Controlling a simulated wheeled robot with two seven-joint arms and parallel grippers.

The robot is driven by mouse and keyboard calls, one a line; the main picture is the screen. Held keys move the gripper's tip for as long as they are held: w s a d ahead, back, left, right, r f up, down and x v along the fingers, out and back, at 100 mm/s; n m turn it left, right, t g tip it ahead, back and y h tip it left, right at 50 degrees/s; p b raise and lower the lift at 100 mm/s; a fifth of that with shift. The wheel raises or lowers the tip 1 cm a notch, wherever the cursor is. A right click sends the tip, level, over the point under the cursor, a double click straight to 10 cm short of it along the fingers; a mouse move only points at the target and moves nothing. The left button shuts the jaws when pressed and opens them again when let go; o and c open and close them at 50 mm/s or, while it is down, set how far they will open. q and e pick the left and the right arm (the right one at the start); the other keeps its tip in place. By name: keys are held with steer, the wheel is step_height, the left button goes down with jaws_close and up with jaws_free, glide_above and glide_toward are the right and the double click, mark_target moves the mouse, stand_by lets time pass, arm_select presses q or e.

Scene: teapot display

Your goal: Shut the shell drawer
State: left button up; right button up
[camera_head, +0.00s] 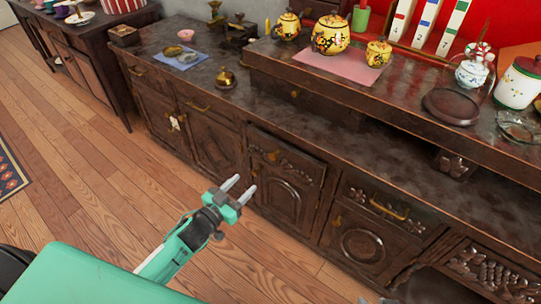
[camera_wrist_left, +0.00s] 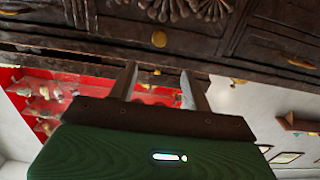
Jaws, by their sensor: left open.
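A carved drawer with a brass bar handle (camera_head: 388,208) is in the cabinet front, right of centre in the head view. Its carving may be the shell pattern; how far it stands out is hard to tell. My left gripper (camera_head: 240,187) is open and empty, in front of the cabinet and left of that drawer. In the left wrist view, its two spread fingers (camera_wrist_left: 160,84) point at the dark carved front, with nothing between them. My right gripper is not recognizable in view.
A carved door (camera_head: 285,175) is left of the drawer. The wooden floor (camera_head: 110,170) is clear on the left.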

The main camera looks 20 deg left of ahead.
mark_target(271, 157)
arm_select(q)
steer(key=b+x, duration=0.1)
steer(key=x, duration=1.2)
steer(key=shift+w, duration=0.15)
arm_select(e)
steer(key=a, duration=0.1)
steer(key=w+a+t+y, duration=0.1)
steer(key=a, duration=0.1)
steer(key=shift+w+f+t, duration=0.15)
steer(key=shift+w+t, duration=0.1)
steer(key=shift+t, duration=0.15)
